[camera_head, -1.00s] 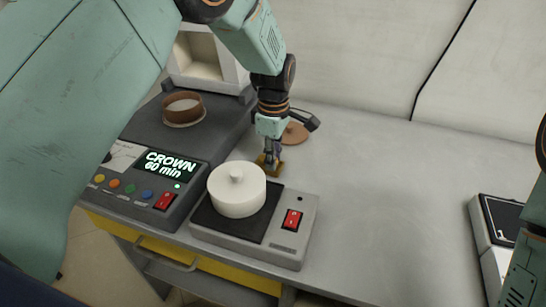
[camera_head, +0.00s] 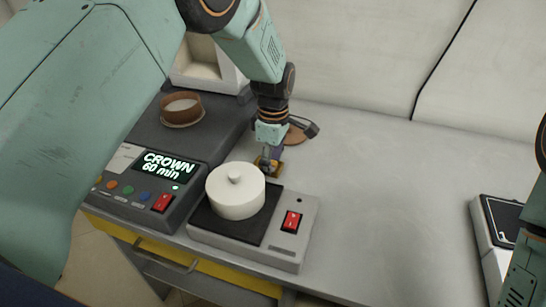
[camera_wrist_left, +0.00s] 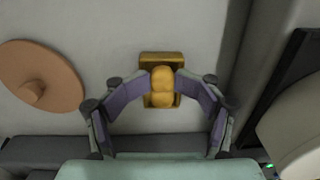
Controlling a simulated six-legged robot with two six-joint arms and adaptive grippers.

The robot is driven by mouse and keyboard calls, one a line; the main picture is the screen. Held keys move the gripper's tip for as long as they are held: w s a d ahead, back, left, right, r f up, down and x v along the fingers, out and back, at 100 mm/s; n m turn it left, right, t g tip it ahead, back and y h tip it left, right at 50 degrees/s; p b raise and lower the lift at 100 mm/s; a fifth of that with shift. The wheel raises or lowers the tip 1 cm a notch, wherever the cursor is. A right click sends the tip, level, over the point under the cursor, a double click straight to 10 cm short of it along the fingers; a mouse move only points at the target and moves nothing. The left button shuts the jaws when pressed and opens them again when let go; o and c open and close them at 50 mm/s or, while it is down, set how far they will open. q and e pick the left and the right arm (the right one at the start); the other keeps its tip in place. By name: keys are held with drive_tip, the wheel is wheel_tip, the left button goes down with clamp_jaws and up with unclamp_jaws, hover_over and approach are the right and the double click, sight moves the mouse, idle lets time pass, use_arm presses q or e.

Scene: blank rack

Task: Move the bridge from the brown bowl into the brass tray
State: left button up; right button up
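The brass tray (camera_head: 258,168) lies on the grey worktop behind the hot plate and shows in the left wrist view (camera_wrist_left: 160,58). My left gripper (camera_head: 270,162) points down over it. In the left wrist view its two fingertips (camera_wrist_left: 164,82) close from both sides on the bridge (camera_wrist_left: 162,87), a small rounded amber piece over the tray. I cannot tell whether the bridge touches the tray floor. The brown bowl (camera_head: 181,104) stands on the dark furnace deck, with a pale inside and no bridge visible in it. My right gripper is out of view.
A white lidded pot (camera_head: 235,193) stands on the hot plate (camera_head: 270,247) just in front of my left gripper. A brown lid (camera_head: 294,136) lies behind the tray, also in the wrist view (camera_wrist_left: 40,78). The furnace panel (camera_head: 140,185) is left.

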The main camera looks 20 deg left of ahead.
sight(273, 162)
use_arm(q)
drive_tip(key=shift+s, duration=0.4)
drive_tip(key=shift+w, duration=0.15)
drive_tip(key=shift+r, duration=0.1)
drive_tip(key=shift+r, duration=0.3)
wheel_tip(273, 162, up, 13)
drive_tip(key=p, duration=0.2)
drive_tip(key=shift+w+f, duration=0.15)
